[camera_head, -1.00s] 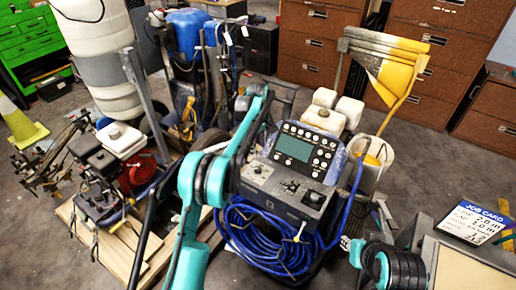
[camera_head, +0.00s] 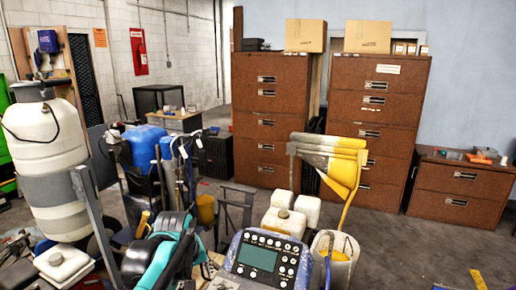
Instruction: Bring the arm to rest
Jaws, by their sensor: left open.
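My left arm, teal and black, rises from the bottom edge left of centre in the head view. My left gripper (camera_head: 176,226) is at its far end, small and foreshortened, beside the control console (camera_head: 262,262). It is open, and I see nothing held in it. The fingertips are hard to make out against the dark parts behind. My right arm and gripper are out of view. The console has a grey-green screen and several round knobs; its lower part is cut off by the bottom edge.
A large white tank (camera_head: 45,135) and a blue container (camera_head: 146,142) stand left. Brown cabinets (camera_head: 272,120) line the back. Floor at right (camera_head: 410,250) is mostly clear.

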